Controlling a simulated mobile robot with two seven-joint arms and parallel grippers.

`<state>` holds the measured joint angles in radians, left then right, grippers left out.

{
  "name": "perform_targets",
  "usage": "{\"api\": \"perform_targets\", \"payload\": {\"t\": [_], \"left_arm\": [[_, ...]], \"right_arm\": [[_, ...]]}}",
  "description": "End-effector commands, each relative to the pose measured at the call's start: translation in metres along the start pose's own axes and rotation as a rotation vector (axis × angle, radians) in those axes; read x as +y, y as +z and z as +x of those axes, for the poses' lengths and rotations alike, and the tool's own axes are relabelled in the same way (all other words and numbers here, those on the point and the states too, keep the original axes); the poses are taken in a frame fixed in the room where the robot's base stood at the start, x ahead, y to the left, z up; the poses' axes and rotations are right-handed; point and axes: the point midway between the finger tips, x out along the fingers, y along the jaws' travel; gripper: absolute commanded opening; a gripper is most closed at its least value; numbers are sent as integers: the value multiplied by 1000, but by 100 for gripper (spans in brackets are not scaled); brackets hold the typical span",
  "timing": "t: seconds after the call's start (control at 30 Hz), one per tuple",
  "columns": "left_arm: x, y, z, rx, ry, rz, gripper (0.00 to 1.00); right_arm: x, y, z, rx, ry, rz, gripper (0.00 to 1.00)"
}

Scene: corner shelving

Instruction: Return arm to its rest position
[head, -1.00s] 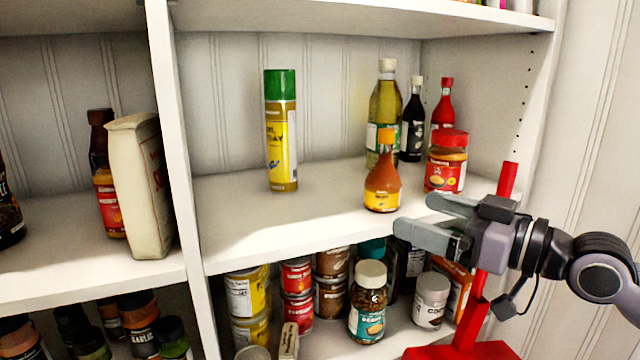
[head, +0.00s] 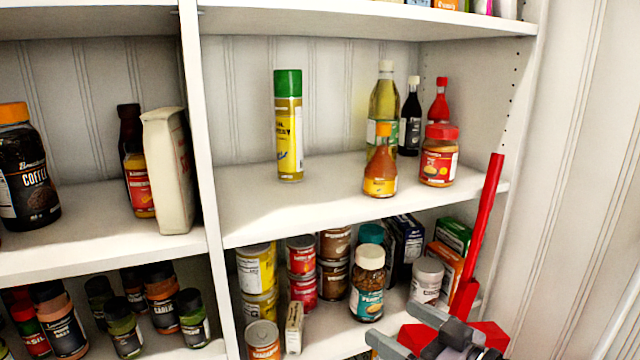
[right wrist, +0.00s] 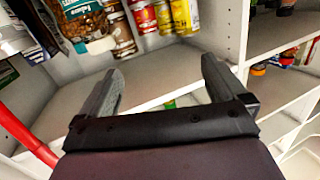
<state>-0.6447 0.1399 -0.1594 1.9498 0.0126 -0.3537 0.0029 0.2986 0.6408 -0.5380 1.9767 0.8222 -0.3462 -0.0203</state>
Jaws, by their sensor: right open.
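My right gripper (head: 408,330) is low at the bottom right of the head view, in front of the lower shelf. In the right wrist view its two fingers (right wrist: 160,88) are spread apart with nothing between them. The red pole (head: 485,225) of a red object stands just behind and right of the gripper; its red base (head: 490,335) is partly hidden by the gripper. The red pole also shows at the left of the right wrist view (right wrist: 25,135). My left gripper is not in view.
The middle shelf (head: 270,215) holds a green-capped spray can (head: 288,130), an orange-capped sauce bottle (head: 380,175), a red-lidded jar (head: 438,160) and several bottles. The lower shelf holds cans and a brown-filled jar (head: 367,285). A shelf divider (head: 210,180) stands left of centre.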

Motion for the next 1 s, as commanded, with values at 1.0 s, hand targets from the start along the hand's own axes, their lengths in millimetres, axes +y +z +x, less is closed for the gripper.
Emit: {"api": "perform_targets", "payload": {"t": [1.0], "left_arm": [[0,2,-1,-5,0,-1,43]], "right_arm": [[-57,298,-183,-532,510,116,98]]}}
